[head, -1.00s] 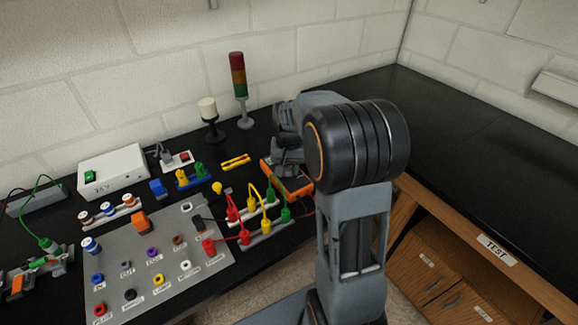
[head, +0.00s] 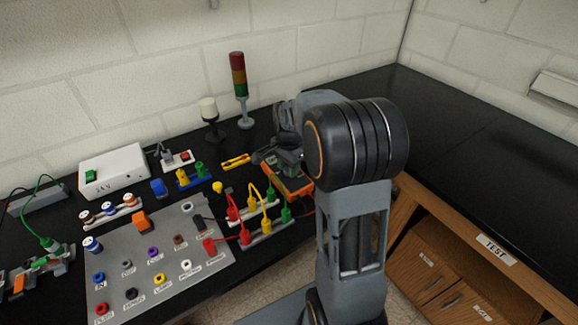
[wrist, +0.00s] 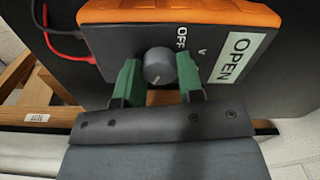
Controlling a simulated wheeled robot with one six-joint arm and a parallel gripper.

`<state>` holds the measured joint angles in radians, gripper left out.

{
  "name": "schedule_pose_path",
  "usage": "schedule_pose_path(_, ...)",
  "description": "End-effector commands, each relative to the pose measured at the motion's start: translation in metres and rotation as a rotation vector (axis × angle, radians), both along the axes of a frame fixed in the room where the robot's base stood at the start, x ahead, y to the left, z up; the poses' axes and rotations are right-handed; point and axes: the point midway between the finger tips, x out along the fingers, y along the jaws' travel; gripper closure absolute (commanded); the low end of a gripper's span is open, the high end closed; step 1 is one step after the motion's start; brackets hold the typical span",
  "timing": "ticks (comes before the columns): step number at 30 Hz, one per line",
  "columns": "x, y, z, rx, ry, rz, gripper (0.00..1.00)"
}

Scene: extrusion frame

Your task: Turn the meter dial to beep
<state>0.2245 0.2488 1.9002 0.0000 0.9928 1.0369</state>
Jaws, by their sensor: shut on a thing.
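The meter has an orange case and a dark face. In the head view the meter (head: 294,192) lies on the black bench, partly hidden by my arm. In the wrist view the meter (wrist: 190,14) fills the upper middle, with the markings OFF and V and a pale panel (wrist: 240,57) reading OPEN. Its round grey dial (wrist: 158,66) sits between the green fingertips of my gripper (wrist: 157,76), which is shut on it. Which mark the dial points to is unclear. In the head view the gripper (head: 281,163) is over the meter, its fingertips hard to make out.
Red and black leads (wrist: 68,45) run from the meter. Left of it stand red, yellow and green plug blocks (head: 262,222) with cables and a grey socket panel (head: 205,262). A signal tower (head: 239,85) stands behind. The bench at right is clear.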

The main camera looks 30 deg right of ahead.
Motion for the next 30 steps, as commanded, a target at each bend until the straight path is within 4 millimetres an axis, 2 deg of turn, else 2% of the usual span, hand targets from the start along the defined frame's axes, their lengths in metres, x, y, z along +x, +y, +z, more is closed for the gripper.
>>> schedule_pose_path(21, 0.0002, -0.0002, 0.0002, 0.0, 0.0, -0.061, 0.89)
schedule_pose_path(22, 0.0002, -0.0002, 0.0002, 0.0, 0.0, -0.061, 0.62)
schedule_pose_path(30, 0.0001, -0.0001, 0.0001, 0.0, 0.0, -0.06, 0.39)
